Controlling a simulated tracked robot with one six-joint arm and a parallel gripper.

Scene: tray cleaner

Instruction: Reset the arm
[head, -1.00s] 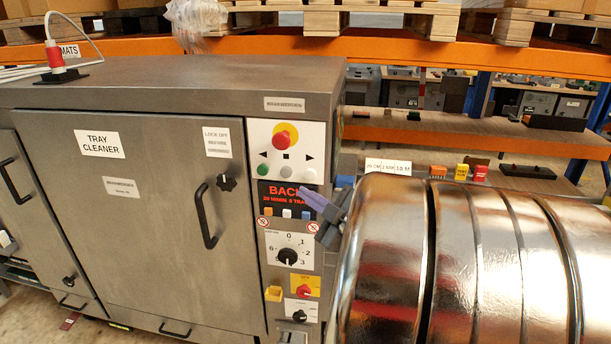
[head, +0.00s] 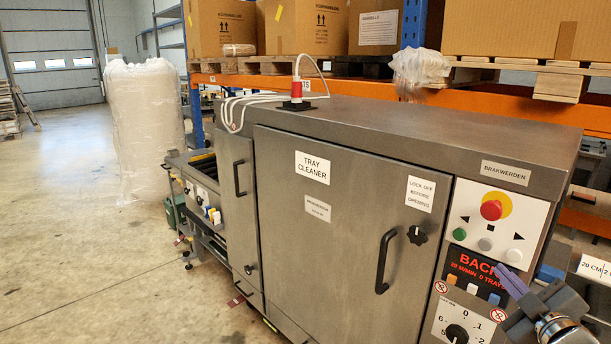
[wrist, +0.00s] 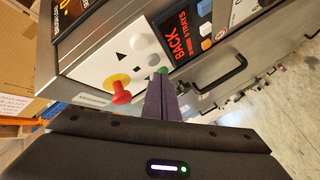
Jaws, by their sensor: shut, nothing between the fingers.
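My gripper (head: 512,281) is at the lower right of the head view, in front of the tray cleaner's control panel. Its purple fingers are shut together with nothing between them; they show in the wrist view (wrist: 163,100) too, pointing at the panel. The tray cleaner (head: 340,245) is a grey metal cabinet with a closed door. Its panel has a red stop button (head: 491,210) on a yellow disc, a green button (head: 459,234), a display reading BACK (head: 478,266) and a numbered dial (head: 457,334). In the wrist view the fingertips overlap the panel near the green button (wrist: 162,71); contact cannot be told.
A black door handle (head: 384,262) sticks out left of the panel. A red plug with white cables (head: 297,90) stands on the cabinet top. An orange rack (head: 540,110) with boxes is behind. A wrapped stack (head: 146,130) stands back left; the floor (head: 100,260) at left is clear.

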